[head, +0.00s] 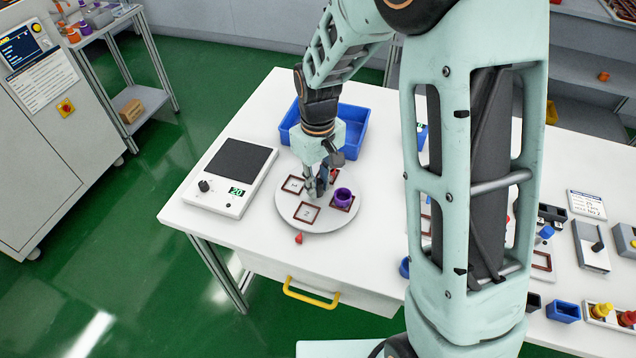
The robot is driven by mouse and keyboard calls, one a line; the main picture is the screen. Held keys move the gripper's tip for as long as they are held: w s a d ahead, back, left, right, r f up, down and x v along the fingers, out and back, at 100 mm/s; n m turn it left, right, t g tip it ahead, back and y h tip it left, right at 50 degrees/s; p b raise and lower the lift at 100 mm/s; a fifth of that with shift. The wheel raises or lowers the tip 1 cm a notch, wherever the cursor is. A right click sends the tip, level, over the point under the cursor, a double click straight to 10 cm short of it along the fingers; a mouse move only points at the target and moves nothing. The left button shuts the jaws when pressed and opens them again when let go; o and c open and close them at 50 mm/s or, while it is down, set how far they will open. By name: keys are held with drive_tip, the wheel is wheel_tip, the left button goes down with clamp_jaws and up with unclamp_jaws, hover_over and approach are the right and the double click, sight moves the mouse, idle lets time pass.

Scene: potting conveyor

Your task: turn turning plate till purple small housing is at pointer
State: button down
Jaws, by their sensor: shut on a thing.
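The turning plate (335,222) is a round pale disc on the white table, with brown-framed square places on it. The purple small housing (343,198) stands upright in a place at the plate's right side. The pointer (298,238) is a small red marker at the plate's front edge. The housing is well to the right of it, and an empty frame lies nearest the pointer. My gripper (317,192) reaches down to the middle of the plate, left of the housing, and is shut on a part of the plate there. The fingers hide what they grip.
A blue bin (355,132) stands behind the plate. A scale with a dark pan (240,160) stands to its left. My arm hides part of the table at right, where blue housings (563,311) and small devices stand. A yellow drawer handle (310,298) is below the front edge.

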drive_tip(key=shift+m+b, duration=0.5)
drive_tip(key=shift+m, duration=2.1)
drive_tip(key=shift+w+m, duration=0.1)
drive_tip(key=shift+m, duration=2.5)
drive_tip(key=shift+r+m+p, duration=0.1)
drive_tip(key=shift+m+p, duration=0.2)
drive_tip(key=shift+m, duration=3.1)
drive_tip(key=c, duration=2)
unclamp_jaws()
drive_tip(key=shift+c, duration=0.2)
